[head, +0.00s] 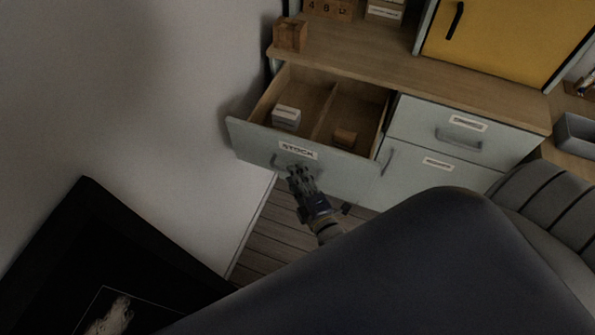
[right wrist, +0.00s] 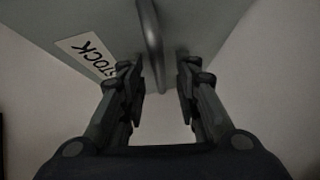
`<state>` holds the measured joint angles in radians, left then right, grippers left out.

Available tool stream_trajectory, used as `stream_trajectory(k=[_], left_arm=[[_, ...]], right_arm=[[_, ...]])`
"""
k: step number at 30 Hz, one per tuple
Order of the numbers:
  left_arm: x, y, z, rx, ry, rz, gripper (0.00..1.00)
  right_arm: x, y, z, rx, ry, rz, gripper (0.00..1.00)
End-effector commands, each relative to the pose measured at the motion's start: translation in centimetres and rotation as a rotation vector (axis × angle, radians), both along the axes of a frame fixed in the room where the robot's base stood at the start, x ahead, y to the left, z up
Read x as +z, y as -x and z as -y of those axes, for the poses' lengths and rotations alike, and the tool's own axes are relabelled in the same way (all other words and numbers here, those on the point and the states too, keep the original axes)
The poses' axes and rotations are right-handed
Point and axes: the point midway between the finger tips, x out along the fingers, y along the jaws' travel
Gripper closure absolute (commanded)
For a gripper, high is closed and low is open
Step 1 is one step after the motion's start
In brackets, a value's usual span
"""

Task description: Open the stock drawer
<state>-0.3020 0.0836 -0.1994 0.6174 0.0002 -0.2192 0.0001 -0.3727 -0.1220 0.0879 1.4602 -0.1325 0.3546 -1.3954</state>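The stock drawer (head: 262,137), with a pale grey-green front and a "STOCK" label (head: 298,150), is pulled well out of the cabinet. Its inside shows, with a divider down the middle. My right gripper (head: 296,172) is at the drawer front, just below the label. In the right wrist view my right gripper (right wrist: 160,72) has its fingers apart, with the bar handle (right wrist: 150,35) reaching between the fingertips, nearer the left one. I see a gap on both sides and no clear grip. My left gripper is not in view.
A wooden block (head: 290,34) stands on the countertop (head: 400,68). Closed drawers (head: 465,130) are to the right. A wall is close on the left.

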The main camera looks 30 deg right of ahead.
Motion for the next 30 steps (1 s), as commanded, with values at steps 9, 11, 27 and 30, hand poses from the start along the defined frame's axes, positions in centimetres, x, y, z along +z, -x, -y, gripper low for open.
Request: stream_trajectory(k=[9,11,27,30], left_arm=[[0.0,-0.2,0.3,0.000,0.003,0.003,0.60],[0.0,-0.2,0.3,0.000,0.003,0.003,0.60],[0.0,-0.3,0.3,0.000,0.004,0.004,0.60],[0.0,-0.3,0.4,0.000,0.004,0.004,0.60]], right_arm=[[0.5,4.8,-0.4,-0.001,-0.001,-0.004,0.70],[0.6,5.6,-0.4,-0.002,-0.001,-0.004,0.70],[1.0,7.2,-0.5,0.000,-0.001,-0.001,0.70],[0.9,7.2,-0.5,0.000,-0.001,-0.001,0.70]])
